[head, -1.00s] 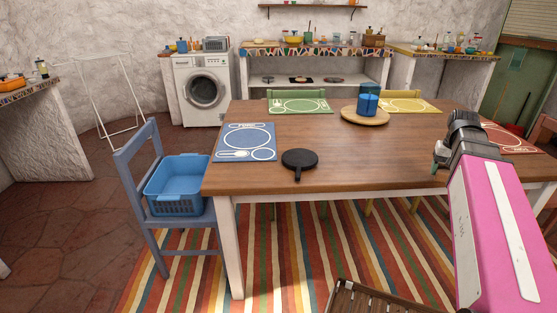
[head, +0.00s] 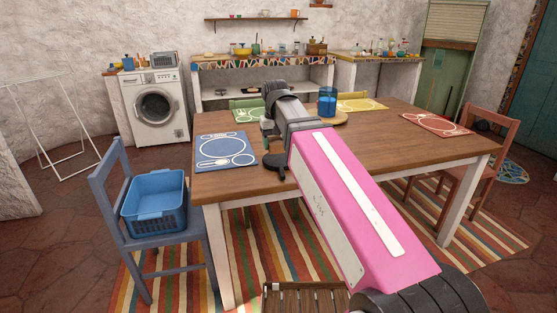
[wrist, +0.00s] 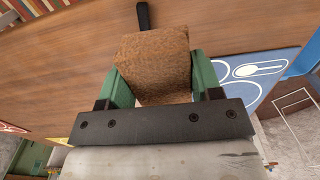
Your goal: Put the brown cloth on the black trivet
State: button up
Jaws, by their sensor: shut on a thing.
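The brown cloth (wrist: 153,60) shows in the wrist view as a folded, speckled block between the two green fingers of my gripper (wrist: 157,84). My gripper is shut on it and holds it over the wooden table. In the head view my gripper (head: 267,128) is above the table near its left part, and the cloth is hidden there. The black trivet (head: 272,160), round with a short handle, lies on the table close by, partly hidden by my arm. In the wrist view its black handle (wrist: 143,16) shows just past the cloth.
A blue placemat (head: 224,150) lies left of the trivet. A blue chair (head: 107,185) with a blue basket (head: 153,202) stands at the table's left end. The right tabletop is mostly clear.

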jog(key=shift+s+a+r, duration=0.15)
jog(key=shift+a+r, duration=0.05)
jog(key=shift+a, duration=0.3)
jog(key=shift+s+a+r, duration=0.15)
jog(key=shift+a+r, duration=0.05)
jog(key=shift+a, duration=0.25)
jog(key=shift+w+f, duration=0.15)
jog(key=shift+w, duration=0.15)
send_over(281, 161)
notch_tip(281, 161, down, 6)
jog(key=shift+w+a+f, duration=0.1)
jog(key=shift+a+f, duration=0.05)
jog(key=shift+f, duration=2.15)
jog(key=shift+f, duration=0.1)
jog(key=o, duration=1)
jog(key=shift+c, duration=0.2)
